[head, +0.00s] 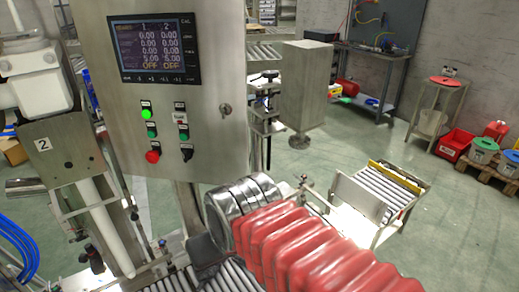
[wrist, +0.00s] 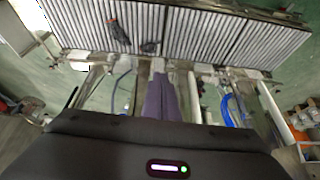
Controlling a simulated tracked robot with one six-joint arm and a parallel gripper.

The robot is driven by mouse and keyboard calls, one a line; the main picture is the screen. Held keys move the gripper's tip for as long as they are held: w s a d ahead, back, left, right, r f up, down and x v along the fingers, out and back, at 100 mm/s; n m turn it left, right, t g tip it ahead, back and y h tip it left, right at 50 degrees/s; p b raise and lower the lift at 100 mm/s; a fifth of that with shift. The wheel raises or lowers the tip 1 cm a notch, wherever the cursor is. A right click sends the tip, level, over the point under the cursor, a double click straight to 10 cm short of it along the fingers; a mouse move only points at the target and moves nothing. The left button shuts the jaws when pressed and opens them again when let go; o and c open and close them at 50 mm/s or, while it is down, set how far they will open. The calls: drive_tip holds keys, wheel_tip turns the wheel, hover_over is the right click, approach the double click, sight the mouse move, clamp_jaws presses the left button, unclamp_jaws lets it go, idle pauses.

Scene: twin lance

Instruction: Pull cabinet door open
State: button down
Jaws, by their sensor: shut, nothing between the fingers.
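The steel cabinet (head: 205,115) stands upright at the upper left of the head view. Its front carries a display (head: 155,47), several buttons and a round lock (head: 225,108) near the right edge. The front looks closed, with no gap seen. The cabinet cannot be made out in the wrist view. My gripper (wrist: 160,76) shows in the wrist view as two purplish fingers side by side, shut and empty, pointing toward the roller conveyor. In the head view, my red ribbed arm sleeve (head: 310,250) is below and right of the cabinet; the fingertips cannot be made out there.
A roller conveyor (wrist: 205,38) crosses the wrist view's top, with blue hoses (wrist: 236,108) nearer. In the head view, a short roller stand (head: 385,190) is right of my arm. A steel box on a post (head: 305,90) stands behind. Green floor (head: 450,215) is clear at right.

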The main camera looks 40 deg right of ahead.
drive_tip(key=w+d+f+m+y, duration=0.2)
drive_tip(key=d+f+m+y, duration=0.1)
drive_tip(key=d+m, duration=0.3)
drive_tip(key=w+d+f+m+y, duration=0.2)
drive_tip(key=d+f+m, duration=0.2)
drive_tip(key=d, duration=0.4)
drive_tip(key=w+d+r+m+t+y, duration=0.1)
drive_tip(key=w+d+r+t, duration=0.3)
drive_tip(key=d+r, duration=0.3)
drive_tip(key=w+d+r+m+t+y, duration=0.1)
drive_tip(key=w+d+r+t, duration=0.2)
drive_tip(key=d+r+t, duration=0.4)
drive_tip(key=shift+w+d+y, duration=0.3)
drive_tip(key=shift+w+d, duration=0.05)
drive_tip(key=shift+d, duration=0.9)
drive_tip(key=shift+w+a, duration=0.1)
drive_tip(key=shift+w, duration=0.05)
